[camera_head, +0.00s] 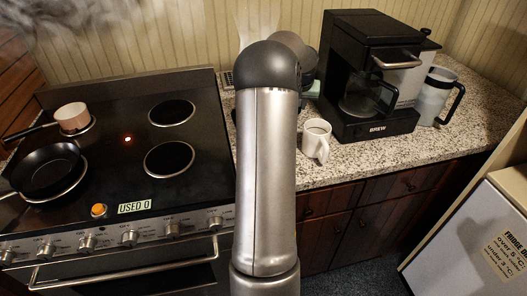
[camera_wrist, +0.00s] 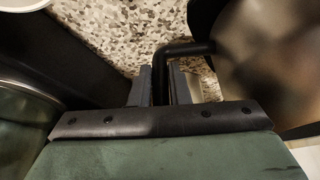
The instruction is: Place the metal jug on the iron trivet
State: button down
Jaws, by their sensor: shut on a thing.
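My gripper (camera_wrist: 161,85) shows in the wrist view, its two fingers shut on a black bar-like handle (camera_wrist: 184,48). The handle joins a shiny metal body (camera_wrist: 275,50) at the right of that view, which looks like the metal jug; only part of it shows. In the head view my arm hides the gripper and most of what it holds. I cannot make out the iron trivet with certainty; a small grate-like patch (camera_head: 228,78) lies on the counter beside the stove, partly hidden by my arm.
A white mug (camera_head: 316,140) stands close right of my arm. Behind it is a black coffee maker (camera_head: 372,75), with a pale pitcher (camera_head: 434,97) at its right. The stove (camera_head: 120,175) at left bears a frying pan (camera_head: 45,170) and a small pink pot (camera_head: 72,116). The front-right granite counter (camera_head: 465,130) is clear.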

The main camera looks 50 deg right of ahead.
jog(key=shift+f, duration=0.25)
jog(key=c, duration=1)
grip_release()
jog(key=shift+o, duration=0.2)
jog(key=b+v, duration=0.1)
jog(key=v, duration=1.6)
jog(key=shift+a+b, duration=0.15)
jog(key=shift+b, duration=0.25)
jog(key=shift+r, duration=0.1)
